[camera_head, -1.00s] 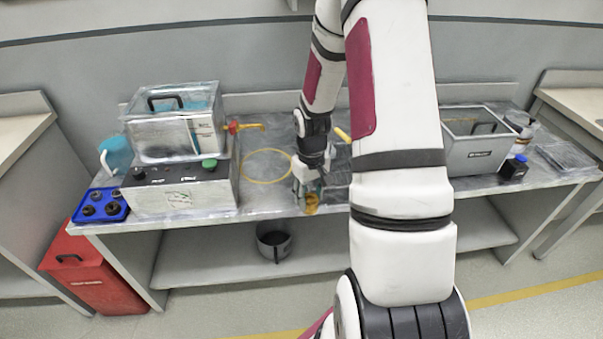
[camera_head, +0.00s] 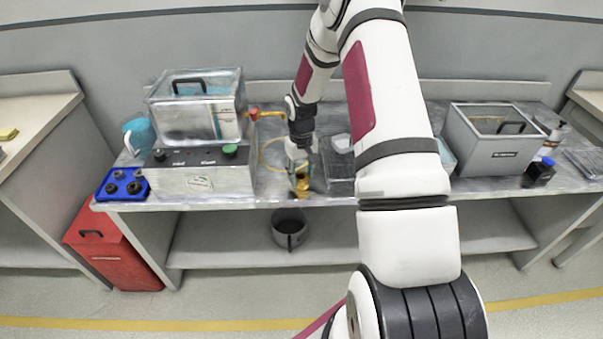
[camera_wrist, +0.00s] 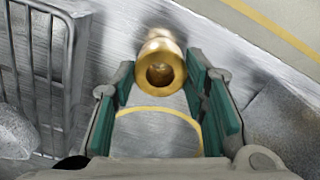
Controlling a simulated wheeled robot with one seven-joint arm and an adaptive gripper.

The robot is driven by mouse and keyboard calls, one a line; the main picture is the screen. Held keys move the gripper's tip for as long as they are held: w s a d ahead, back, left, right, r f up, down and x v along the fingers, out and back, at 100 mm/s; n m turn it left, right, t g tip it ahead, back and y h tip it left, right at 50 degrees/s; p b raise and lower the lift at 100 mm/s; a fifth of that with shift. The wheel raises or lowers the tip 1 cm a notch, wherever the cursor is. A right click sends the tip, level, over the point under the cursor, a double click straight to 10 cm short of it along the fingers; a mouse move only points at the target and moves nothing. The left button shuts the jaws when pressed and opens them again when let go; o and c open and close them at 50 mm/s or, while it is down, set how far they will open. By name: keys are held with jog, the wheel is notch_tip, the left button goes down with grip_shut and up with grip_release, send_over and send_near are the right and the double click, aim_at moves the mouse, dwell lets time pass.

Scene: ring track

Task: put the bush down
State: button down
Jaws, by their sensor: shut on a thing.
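The bush is a small brass-coloured, hollow, stepped cylinder (camera_head: 302,184). In the wrist view the bush (camera_wrist: 160,64) shows between the teal finger pads, its open bore facing the camera. My gripper (camera_head: 299,170) is shut on it near the front edge of the grey bench, just right of the yellow ring outline on the bench top (camera_head: 263,158). In the wrist view my gripper (camera_wrist: 163,72) has the yellow ring's arc (camera_wrist: 158,110) showing below the bush. I cannot tell whether the bush touches the bench.
A wire basket (camera_wrist: 48,62) stands close beside my gripper. A metal bath unit (camera_head: 200,180) and blue tray (camera_head: 122,185) are at left; a grey bin (camera_head: 490,155) and dark bottle (camera_head: 539,172) are at right. A dark pot (camera_head: 289,230) sits on the lower shelf.

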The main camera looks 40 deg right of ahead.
jog(key=shift+f, duration=0.1)
jog(key=c, duration=1)
grip_release()
jog(key=shift+o, duration=0.2)
notch_tip(320, 180, up, 13)
notch_tip(320, 180, up, 11)
jog(key=h, duration=0.1)
send_over(301, 177)
jog(key=s+a, duration=0.4)
jog(key=a, duration=0.2)
jog(key=s+a+r+n+t, duration=0.2)
jog(key=s+a+r+t, duration=0.1)
jog(key=s+a+r, duration=0.95)
jog(key=s+a+f+t+y, duration=0.1)
jog(key=s+a, duration=0.1)
jog(key=s, duration=1)
jog(key=shift+a, duration=0.3)
